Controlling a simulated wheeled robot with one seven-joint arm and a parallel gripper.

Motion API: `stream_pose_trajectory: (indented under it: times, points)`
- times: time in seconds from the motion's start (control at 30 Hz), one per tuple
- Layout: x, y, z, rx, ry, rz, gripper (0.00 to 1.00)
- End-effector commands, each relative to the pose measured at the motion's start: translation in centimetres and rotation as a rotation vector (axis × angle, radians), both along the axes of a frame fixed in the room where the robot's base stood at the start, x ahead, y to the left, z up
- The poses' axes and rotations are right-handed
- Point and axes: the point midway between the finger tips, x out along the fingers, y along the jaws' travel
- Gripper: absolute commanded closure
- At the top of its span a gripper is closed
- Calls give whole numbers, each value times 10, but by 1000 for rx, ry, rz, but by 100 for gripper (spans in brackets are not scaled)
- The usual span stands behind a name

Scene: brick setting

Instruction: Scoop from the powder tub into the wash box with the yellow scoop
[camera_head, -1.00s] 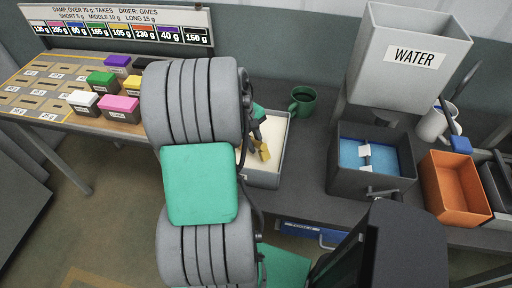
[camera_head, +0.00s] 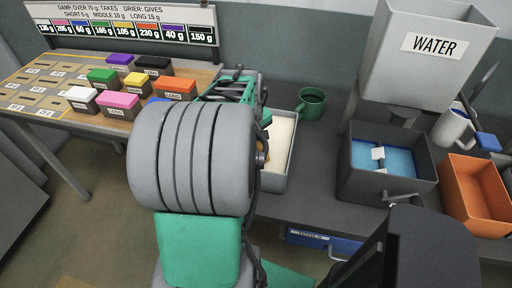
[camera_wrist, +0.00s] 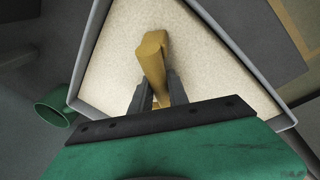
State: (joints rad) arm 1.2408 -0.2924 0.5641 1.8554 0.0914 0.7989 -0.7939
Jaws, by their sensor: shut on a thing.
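My gripper (camera_wrist: 159,92) is shut on the handle of the yellow scoop (camera_wrist: 152,52). In the wrist view the scoop is over the pale powder (camera_wrist: 200,60) inside the grey-rimmed tub (camera_wrist: 88,58); I cannot tell whether it touches the powder or carries any. In the head view the powder tub (camera_head: 272,183) stands right of my arm, which hides its left part. Only a bit of the scoop (camera_head: 266,117) shows there. A dark grey box (camera_head: 372,186) with blue inside and white tags stands to the right, probably the wash box.
A green mug (camera_head: 311,104) stands behind the tub. A grey WATER container (camera_head: 425,75) rises above the dark box. An orange bin (camera_head: 480,212) and a white mug (camera_head: 450,127) are at the right. Coloured blocks sit on the wooden table (camera_head: 60,92) at left. Bare counter separates tub and box.

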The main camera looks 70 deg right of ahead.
Motion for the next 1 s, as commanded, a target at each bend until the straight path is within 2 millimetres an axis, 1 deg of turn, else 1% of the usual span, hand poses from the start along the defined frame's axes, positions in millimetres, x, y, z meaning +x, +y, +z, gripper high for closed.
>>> stream_pose_trajectory:
  times: [0.03,0.43,0.5,1.0]
  points:
    - [0,-1,-5,-10,-12,-1,100]
    - [9,-6,-15,-81,-118,-2,100]
    - [9,-6,-1,-85,-125,-1,100]
    - [7,-5,40,-115,-170,-1,100]
